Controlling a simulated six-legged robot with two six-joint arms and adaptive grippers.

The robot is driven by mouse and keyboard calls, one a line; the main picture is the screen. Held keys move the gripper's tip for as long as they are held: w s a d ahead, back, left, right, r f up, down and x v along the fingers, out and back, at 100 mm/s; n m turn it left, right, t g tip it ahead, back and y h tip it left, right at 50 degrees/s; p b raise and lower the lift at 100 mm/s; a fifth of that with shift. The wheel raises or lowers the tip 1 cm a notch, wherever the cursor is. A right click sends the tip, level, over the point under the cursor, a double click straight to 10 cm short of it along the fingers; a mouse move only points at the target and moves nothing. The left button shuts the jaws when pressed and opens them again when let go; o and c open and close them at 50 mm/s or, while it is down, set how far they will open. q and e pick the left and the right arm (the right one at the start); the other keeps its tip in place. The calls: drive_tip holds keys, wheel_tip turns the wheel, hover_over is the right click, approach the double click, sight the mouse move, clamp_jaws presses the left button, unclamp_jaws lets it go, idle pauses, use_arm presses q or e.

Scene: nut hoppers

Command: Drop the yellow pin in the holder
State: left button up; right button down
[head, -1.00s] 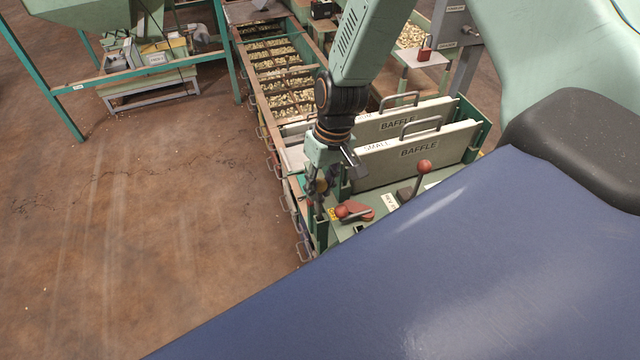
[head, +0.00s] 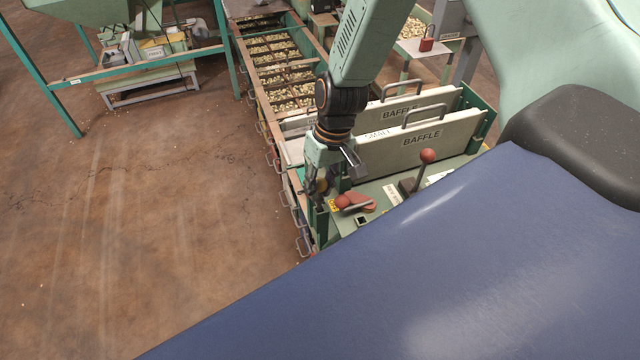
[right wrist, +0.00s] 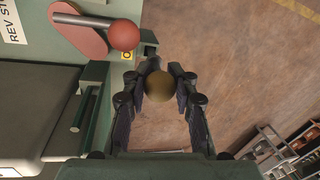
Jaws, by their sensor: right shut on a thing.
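My right gripper (head: 318,188) hangs beside the near left corner of the green control panel (head: 385,212). In the right wrist view its fingers (right wrist: 160,75) are shut around a round, dull yellow-brown knob (right wrist: 159,87), which looks like the yellow pin's head. The pin's shaft is hidden below the knob. A small yellow tag (head: 333,204) sits on the panel's corner next to the gripper; it also shows in the right wrist view (right wrist: 127,55). I cannot clearly make out the holder. My left gripper is not in view.
A red lever with a red knob (head: 342,201) lies close to the gripper. A second red-knobbed lever (head: 428,156) stands farther right. Two baffle plates (head: 420,152) with handles rise behind the panel. Brown floor (head: 150,240) lies open to the left.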

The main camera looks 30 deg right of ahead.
drive_tip(key=shift+f+b, duration=1.3)
drive_tip(key=shift+f, duration=0.3)
drive_tip(key=c, duration=1)
unclamp_jaws()
drive_tip(key=shift+o, duration=0.2)
drive_tip(key=shift+r, duration=0.15)
wheel_tip(320, 180, up, 12)
drive_tip(key=d, duration=0.2)
drive_tip(key=shift+f, duration=0.2)
wheel_tip(320, 180, up, 9)
drive_tip(key=p, duration=1.1)
hover_over(320, 199)
drive_tip(key=d, duration=0.4)
drive_tip(key=shift+w, duration=0.1)
